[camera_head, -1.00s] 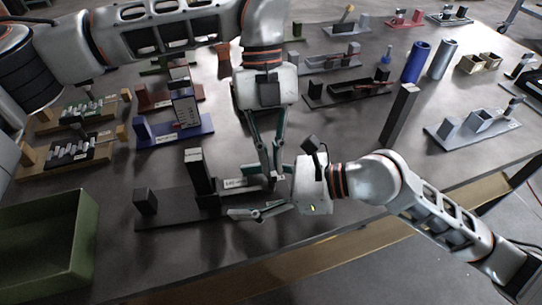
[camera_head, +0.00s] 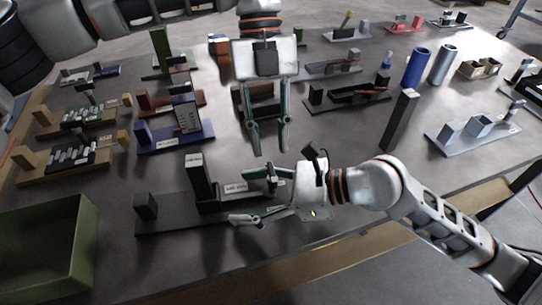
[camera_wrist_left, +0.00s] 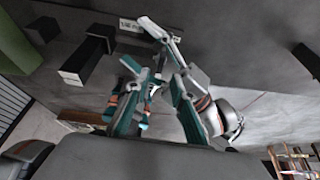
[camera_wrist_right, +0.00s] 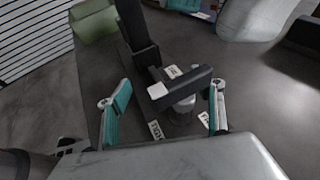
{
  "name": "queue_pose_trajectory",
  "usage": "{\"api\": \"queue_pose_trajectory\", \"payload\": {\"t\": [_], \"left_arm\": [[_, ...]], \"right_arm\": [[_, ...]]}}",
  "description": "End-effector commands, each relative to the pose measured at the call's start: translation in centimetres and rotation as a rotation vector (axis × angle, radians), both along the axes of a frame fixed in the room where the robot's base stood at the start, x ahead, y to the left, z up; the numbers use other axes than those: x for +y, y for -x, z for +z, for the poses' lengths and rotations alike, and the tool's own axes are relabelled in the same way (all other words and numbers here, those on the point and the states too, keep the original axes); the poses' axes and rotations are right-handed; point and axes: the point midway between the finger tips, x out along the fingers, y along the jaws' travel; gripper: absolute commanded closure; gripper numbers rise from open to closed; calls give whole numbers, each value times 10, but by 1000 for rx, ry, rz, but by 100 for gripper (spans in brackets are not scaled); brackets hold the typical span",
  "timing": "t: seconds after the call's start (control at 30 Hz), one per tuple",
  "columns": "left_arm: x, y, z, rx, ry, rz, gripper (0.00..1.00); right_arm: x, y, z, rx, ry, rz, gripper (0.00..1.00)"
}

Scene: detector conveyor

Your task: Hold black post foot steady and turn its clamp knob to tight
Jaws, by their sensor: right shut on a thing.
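The black post foot (camera_head: 165,214) lies on the near table, with a tall black post (camera_head: 198,178) and a small block on its plate. In the right wrist view its clamp knob (camera_wrist_right: 180,90) is a dark bar with a white end on a grey cylinder. My right gripper (camera_head: 243,197) reaches in from the right, its fingers spread wide on either side of the knob area and shut on the foot; the exact contact is hard to see. My left gripper (camera_head: 270,138) hangs open and empty, fingers down, behind and above the foot, apart from the knob.
A green bin (camera_head: 60,240) stands at the near left. A blue fixture (camera_head: 178,138) and wooden trays lie to the left. A black fixture (camera_head: 350,95), a tall dark post (camera_head: 402,120) and blue and grey cylinders stand at the back right. The table's front edge runs close by.

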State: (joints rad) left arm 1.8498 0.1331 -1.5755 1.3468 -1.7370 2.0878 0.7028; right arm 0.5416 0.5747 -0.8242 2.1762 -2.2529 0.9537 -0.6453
Motion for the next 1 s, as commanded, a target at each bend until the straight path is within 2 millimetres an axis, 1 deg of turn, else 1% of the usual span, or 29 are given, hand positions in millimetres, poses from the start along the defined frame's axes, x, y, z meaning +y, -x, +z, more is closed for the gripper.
{"api": "queue_pose_trajectory", "payload": {"t": [0.03, 0.2, 0.33, 0.5, 0.83, 0.87, 0.9, 0.93, 1.0], "left_arm": [[1, -6, 9, -3, -2, 3, 76], [2, -16, 37, -1, -2, 2, 76], [4, -22, 51, 0, -3, 1, 76], [4, -24, 59, 2, -1, -2, 76], [4, -24, 59, 2, -2, -1, 76], [4, -24, 59, 2, -2, -1, 76], [4, -25, 59, 2, -2, -1, 76], [4, -25, 59, 2, -2, -1, 76], [4, -24, 59, 2, -2, -1, 76]], "right_arm": [[-2, 2, -13, 30, 15, -2, 78], [-2, 2, -13, 30, 15, -2, 78], [-2, 2, -13, 30, 15, -2, 78], [-2, 2, -13, 30, 15, -2, 78], [-2, 2, -13, 30, 15, -2, 78], [-2, 2, -13, 30, 15, -2, 31], [-2, 2, -13, 30, 15, -2, 21], [-2, 2, -12, 29, 16, -2, 14], [-2, 2, -12, 26, 14, -3, 14]]}}
